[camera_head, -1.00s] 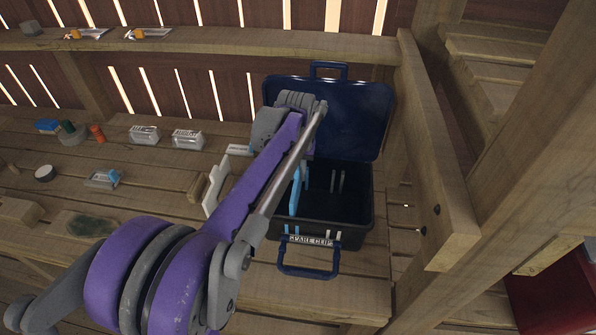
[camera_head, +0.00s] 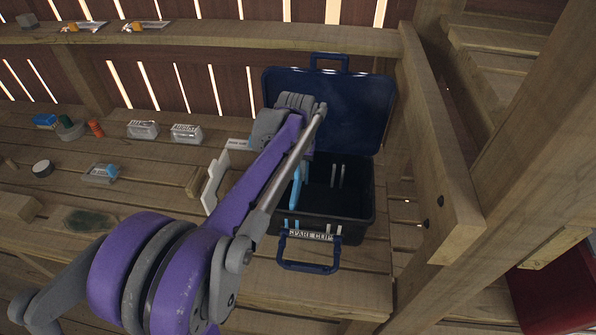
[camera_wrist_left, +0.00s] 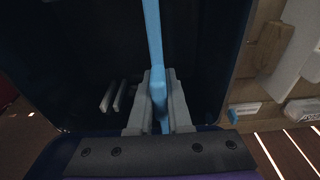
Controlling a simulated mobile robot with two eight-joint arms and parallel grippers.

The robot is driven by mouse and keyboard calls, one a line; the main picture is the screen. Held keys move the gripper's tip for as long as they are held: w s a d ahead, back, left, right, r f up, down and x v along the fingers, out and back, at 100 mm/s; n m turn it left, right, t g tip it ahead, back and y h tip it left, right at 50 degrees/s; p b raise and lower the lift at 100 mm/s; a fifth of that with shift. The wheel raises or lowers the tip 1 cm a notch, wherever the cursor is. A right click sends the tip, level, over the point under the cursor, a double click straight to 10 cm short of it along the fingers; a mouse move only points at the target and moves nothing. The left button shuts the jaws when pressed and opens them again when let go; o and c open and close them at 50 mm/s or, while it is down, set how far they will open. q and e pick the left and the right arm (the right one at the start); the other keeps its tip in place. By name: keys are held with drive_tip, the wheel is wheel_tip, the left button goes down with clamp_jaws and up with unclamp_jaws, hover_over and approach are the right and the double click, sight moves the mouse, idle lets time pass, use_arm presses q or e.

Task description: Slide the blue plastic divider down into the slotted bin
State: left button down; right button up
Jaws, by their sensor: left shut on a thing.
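The slotted bin (camera_head: 369,205) is a dark box on the bench with its blue lid (camera_head: 340,105) open at the back. Pale paired slot strips (camera_head: 337,176) show on its inner wall, and more show at the front. The light-blue divider (camera_head: 296,191) stands on edge in the left part of the bin opening, partly hidden by my arm. In the left wrist view the divider (camera_wrist_left: 153,40) runs up from my left gripper (camera_wrist_left: 158,100), whose fingers are shut on it. Whether its edges sit in slots is not clear. My right gripper is not in view.
A white upright panel (camera_head: 213,185) stands close left of the bin. Clear labelled boxes (camera_head: 187,133) and small items lie further left on the bench. A wooden post and rail (camera_head: 440,150) stand close to the right of the bin.

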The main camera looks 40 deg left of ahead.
sight(297, 167)
use_arm(q)
drive_tip(key=shift+f+b, duration=1.75)
drive_tip(key=shift+f, duration=1.2)
drive_tip(key=c, duration=0.8)
unclamp_jaws()
drive_tip(key=shift+o, duration=0.2)
drive_tip(key=shift+r, duration=0.1)
drive_tip(key=r, duration=0.7)
drive_tip(key=s+r+p, duration=0.1)
drive_tip(key=r, duration=0.2)
drive_tip(key=shift+s+d+r, duration=0.1)
drive_tip(key=shift+d+r, duration=0.2)
drive_tip(key=shift+r, duration=0.05)
drive_tip(key=shift+f, duration=0.1)
